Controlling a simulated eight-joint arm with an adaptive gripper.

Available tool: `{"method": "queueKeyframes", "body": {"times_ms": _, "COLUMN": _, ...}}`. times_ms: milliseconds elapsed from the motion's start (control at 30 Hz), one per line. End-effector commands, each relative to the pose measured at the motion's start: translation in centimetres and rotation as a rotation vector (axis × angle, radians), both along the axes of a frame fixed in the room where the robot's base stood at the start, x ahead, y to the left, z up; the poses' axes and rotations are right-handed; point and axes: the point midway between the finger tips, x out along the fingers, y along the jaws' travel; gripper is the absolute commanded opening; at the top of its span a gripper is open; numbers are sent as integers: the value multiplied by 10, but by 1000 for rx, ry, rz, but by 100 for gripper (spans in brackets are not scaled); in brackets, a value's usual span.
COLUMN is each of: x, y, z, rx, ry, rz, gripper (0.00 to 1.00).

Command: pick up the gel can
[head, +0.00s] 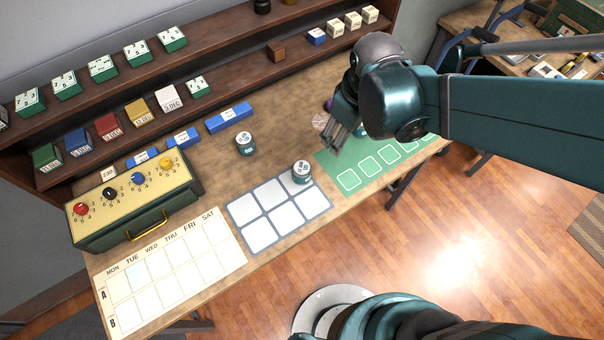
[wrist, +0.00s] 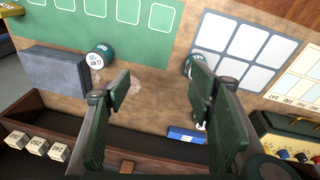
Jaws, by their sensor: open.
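Several dark teal cans with pale lids are on the table, and I cannot read which is the gel can. One can (head: 245,145) stands mid-table. Another can (head: 302,173) stands on the upper right of the grey-white grid mat (head: 232,211); it is partly behind a finger in the wrist view (wrist: 192,64). A third can (wrist: 100,56) is by the green mat's edge; in the head view it is mostly hidden by my arm. My gripper (head: 338,138) is open and empty above the table near the green mat; its spread fingers show in the wrist view (wrist: 160,92).
The green mat (head: 348,181) with white squares lies at the right. A grey box (wrist: 55,72) stands beside the third can. A green console with knobs (head: 137,203) and a weekday chart (head: 170,272) are at the left. Shelves (head: 125,70) run along the back.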

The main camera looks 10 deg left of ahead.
Motion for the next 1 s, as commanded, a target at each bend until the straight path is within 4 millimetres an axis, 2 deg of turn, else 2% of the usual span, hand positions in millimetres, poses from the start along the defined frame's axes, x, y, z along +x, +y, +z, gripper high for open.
{"method": "queueKeyframes", "body": {"times_ms": 33, "x": 0, "y": 9, "z": -11, "rx": -7, "ry": 9, "rz": 30, "gripper": 53}}
{"method": "queueKeyframes", "body": {"times_ms": 300, "x": -7, "y": 50, "z": -56, "rx": -55, "ry": 68, "rz": 201, "gripper": 53}}
{"method": "queueKeyframes", "body": {"times_ms": 600, "x": -22, "y": 90, "z": -106, "rx": -103, "ry": 128, "rz": 378, "gripper": 53}}
{"method": "queueKeyframes", "body": {"times_ms": 800, "x": -28, "y": 103, "z": -124, "rx": -120, "ry": 151, "rz": 446, "gripper": 53}}
{"method": "queueKeyframes", "body": {"times_ms": 1000, "x": -31, "y": 106, "z": -128, "rx": -125, "ry": 156, "rz": 462, "gripper": 53}}
